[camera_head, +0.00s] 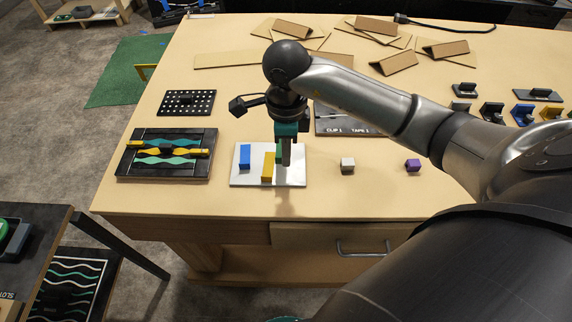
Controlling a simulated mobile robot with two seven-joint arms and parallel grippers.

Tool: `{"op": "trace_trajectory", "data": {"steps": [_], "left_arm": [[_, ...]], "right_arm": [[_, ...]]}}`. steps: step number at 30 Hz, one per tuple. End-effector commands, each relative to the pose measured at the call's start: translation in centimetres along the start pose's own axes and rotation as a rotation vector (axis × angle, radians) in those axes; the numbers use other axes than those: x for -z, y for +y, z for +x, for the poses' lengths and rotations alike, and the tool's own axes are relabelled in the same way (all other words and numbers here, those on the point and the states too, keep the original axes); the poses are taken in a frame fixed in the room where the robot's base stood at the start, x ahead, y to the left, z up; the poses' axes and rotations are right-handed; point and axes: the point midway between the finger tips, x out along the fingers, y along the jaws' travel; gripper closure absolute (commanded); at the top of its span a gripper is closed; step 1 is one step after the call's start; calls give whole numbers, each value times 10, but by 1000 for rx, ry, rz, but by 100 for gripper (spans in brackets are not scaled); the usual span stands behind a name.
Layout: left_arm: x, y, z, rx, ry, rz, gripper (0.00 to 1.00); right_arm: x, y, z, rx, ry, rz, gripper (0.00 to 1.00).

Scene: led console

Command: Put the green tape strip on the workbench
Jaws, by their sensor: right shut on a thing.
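My right gripper (284,160) points down over the right part of a light grey plate (240,180) near the front of the workbench (190,203). It is shut on the green tape strip (279,153), a small green piece that shows at the left of the finger. The gripper hides much of the strip, and I cannot tell whether it touches the plate. A blue strip (245,156) and a yellow strip (267,167) stand on the plate to the left. My left gripper is not in view.
A grey cube (347,165) and a purple cube (413,165) lie right of the plate. A black panel with wavy strips (125,166) and a perforated black board (187,103) are at the left. Cardboard pieces (375,26) lie at the back. Bare tabletop runs along the front.

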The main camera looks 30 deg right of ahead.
Motion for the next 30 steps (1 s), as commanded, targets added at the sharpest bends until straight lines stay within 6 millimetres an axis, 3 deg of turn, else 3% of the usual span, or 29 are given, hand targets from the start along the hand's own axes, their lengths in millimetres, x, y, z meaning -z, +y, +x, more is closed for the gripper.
{"op": "trace_trajectory", "data": {"steps": [5, 12, 23, 30], "left_arm": [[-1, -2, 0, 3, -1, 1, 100], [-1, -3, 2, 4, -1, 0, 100], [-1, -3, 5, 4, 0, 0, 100], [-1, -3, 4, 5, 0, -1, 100]], "right_arm": [[0, 1, 12, -3, 0, -1, 100], [0, 1, 46, -3, 0, -1, 100], [0, 0, 51, 1, 0, -1, 100], [0, 0, 50, 0, -1, -1, 71]]}}
